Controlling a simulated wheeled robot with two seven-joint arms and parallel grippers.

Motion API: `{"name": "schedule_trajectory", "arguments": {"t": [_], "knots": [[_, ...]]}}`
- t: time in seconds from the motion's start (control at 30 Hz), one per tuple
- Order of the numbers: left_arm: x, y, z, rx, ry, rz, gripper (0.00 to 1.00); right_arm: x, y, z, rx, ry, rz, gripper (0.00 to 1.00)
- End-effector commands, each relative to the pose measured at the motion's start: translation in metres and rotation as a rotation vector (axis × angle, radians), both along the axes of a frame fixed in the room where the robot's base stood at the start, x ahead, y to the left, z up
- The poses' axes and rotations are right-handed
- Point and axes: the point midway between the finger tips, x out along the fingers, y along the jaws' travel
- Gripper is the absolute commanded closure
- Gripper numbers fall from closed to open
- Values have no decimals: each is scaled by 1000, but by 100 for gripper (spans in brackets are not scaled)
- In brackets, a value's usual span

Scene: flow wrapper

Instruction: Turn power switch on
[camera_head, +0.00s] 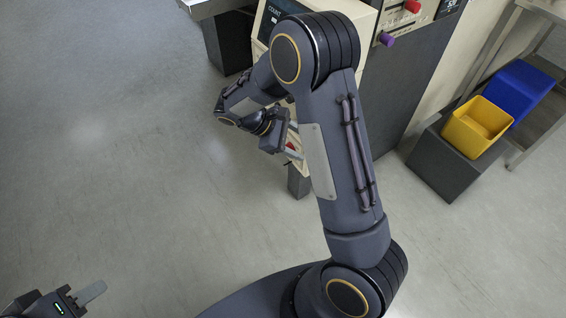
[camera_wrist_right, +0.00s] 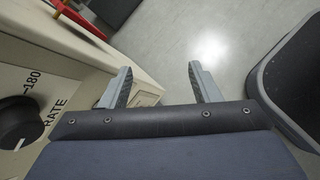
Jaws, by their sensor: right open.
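I cannot clearly pick out the power switch in either view. A red part (camera_wrist_right: 80,16) sits on the cream machine face (camera_wrist_right: 60,50) at the top left of the right wrist view, cut off by the frame edge. A small red spot also shows beside my right gripper (camera_head: 290,146) in the head view, mostly hidden by my right arm. In the wrist view my right gripper (camera_wrist_right: 160,68) is open and empty, its fingers apart near the machine's cream panel edge. My left gripper (camera_head: 90,292) is at the bottom left over bare floor, away from the machine; its jaw gap is unclear.
A black RATE knob (camera_wrist_right: 18,120) is on the panel left of my right gripper. The machine has a COUNT display (camera_head: 280,14), a red knob (camera_head: 412,6) and a purple knob (camera_head: 388,40). Yellow (camera_head: 476,126) and blue (camera_head: 518,90) bins stand right. The left floor is clear.

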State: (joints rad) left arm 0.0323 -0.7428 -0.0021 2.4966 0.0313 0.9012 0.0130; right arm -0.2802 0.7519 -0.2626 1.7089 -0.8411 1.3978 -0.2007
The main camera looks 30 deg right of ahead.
Motion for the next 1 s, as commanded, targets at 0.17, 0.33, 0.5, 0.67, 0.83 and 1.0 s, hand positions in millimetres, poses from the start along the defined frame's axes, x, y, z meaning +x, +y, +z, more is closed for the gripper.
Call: {"name": "schedule_trajectory", "arguments": {"t": [0.17, 0.33, 0.5, 0.67, 0.83, 1.0], "knots": [[0, 0, -46, 0, 0, 0, 64, 45, 11, -84, -280, 158, 226, 44], [0, 0, -74, 0, 0, 0, 64, 80, 34, -143, -533, 260, 428, 44], [0, 0, -86, 0, 0, 0, 64, 96, 53, -173, -680, 304, 547, 44], [0, 0, -88, 0, 0, 0, 64, 100, 51, -179, -719, 313, 574, 44], [0, 0, -90, 0, 0, 0, 64, 101, 27, -179, -716, 316, 571, 44], [0, 0, -94, 0, 0, 0, 64, 103, 0, -179, -714, 315, 570, 44]]}}
